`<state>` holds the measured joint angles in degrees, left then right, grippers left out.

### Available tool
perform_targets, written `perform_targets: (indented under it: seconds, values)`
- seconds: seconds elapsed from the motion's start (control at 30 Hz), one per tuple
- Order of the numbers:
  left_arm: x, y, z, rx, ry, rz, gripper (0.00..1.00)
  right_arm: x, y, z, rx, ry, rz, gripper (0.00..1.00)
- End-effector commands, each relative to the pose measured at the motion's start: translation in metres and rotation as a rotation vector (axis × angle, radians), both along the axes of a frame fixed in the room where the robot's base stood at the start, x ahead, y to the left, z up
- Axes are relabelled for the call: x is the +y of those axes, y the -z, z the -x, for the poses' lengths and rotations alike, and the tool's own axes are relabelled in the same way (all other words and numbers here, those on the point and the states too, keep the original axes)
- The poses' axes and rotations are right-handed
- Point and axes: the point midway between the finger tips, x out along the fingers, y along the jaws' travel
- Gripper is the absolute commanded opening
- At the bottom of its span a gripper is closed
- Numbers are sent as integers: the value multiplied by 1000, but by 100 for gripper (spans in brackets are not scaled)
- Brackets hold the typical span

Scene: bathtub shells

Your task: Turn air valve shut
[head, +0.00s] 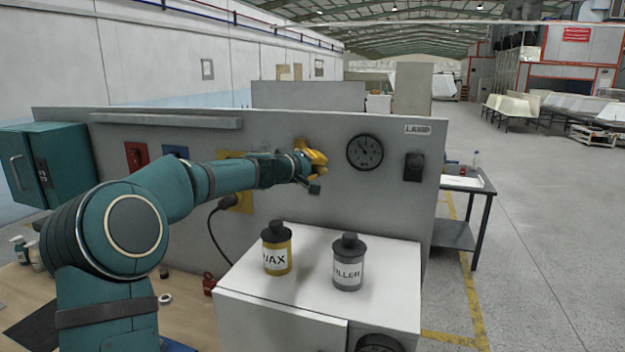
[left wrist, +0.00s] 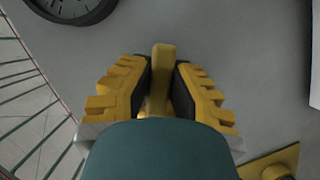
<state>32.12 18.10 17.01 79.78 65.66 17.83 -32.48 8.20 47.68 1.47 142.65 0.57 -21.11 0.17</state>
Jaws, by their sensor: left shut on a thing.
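The air valve's yellow handle (left wrist: 162,62) shows in the left wrist view between the two yellow and black fingers of my left gripper (left wrist: 160,92). The gripper is shut on it. In the head view my left gripper (head: 314,162) is at the grey panel (head: 300,205), just left of the round dial gauge (head: 365,152), and it hides most of the valve. The gauge also shows at the top left of the left wrist view (left wrist: 75,5). My right gripper is in neither view.
A black switch (head: 413,167) is right of the gauge. A teal box (head: 45,170) is at the far left.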

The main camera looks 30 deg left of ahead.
Motion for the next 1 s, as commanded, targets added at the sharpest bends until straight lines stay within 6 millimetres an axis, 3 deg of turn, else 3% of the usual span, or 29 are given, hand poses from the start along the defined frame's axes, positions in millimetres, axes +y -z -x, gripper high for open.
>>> perform_targets:
  seconds: [0.1,0.4,0.7,1.0]
  values:
    - [-3,-2,-1,-29,1,98,0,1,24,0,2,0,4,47]
    - [-7,-16,-2,-84,1,332,0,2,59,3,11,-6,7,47]
    - [-8,-27,-2,-119,1,477,0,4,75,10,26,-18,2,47]
    - [-8,-31,-2,-128,1,527,0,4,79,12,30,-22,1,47]
